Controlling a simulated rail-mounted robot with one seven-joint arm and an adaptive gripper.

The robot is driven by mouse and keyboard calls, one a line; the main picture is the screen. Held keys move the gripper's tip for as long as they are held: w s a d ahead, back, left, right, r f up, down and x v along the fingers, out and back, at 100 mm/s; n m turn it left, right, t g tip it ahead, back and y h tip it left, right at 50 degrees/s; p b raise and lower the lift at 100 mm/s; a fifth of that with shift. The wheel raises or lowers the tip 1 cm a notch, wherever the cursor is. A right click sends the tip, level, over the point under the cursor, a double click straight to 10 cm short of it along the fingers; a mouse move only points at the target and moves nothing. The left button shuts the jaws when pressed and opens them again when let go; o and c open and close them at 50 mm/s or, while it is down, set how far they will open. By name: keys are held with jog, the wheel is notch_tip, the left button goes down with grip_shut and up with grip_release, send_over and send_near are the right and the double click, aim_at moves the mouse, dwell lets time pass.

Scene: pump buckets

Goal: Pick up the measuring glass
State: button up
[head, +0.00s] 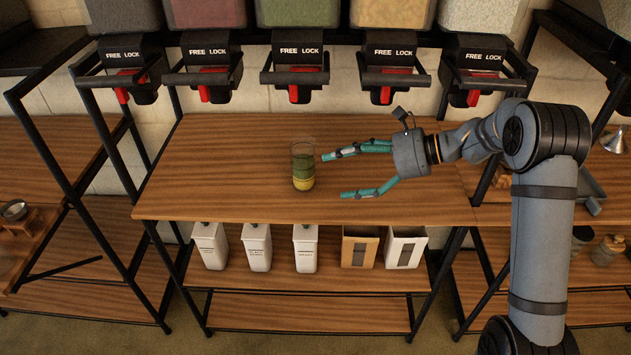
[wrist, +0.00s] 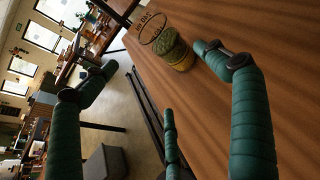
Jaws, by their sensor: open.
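The measuring glass (head: 303,166) stands upright on the wooden table in the head view. It is clear, with a green layer above a yellow layer inside. My gripper (head: 334,174) is open and empty, just to the right of the glass, with its teal fingers pointing left toward it. In the wrist view the glass (wrist: 169,47) shows near the top, beyond the spread fingers (wrist: 165,95), with its rim and printed markings visible. The fingers appear apart from the glass.
Several dispensers with red levers, such as the middle one (head: 295,75), hang above the table's back edge. The wooden tabletop (head: 230,185) is clear around the glass. White bins (head: 257,247) stand on the shelf below. A metal funnel (head: 613,140) is at the far right.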

aim_at(311, 165)
jog(key=shift+t, duration=0.3)
jog(key=a, duration=0.1)
jog(key=w+a, duration=0.1)
jog(key=w+a+f, duration=0.1)
jog(key=a, duration=0.1)
jog(key=shift+a, duration=0.1)
jog(key=shift+p+x, duration=0.85)
jog(key=shift+x, duration=2.15)
jog(key=shift+w+r, duration=0.1)
jog(key=shift+r, duration=0.1)
jog(key=shift+c, duration=0.2)
jog(key=c, duration=1.6)
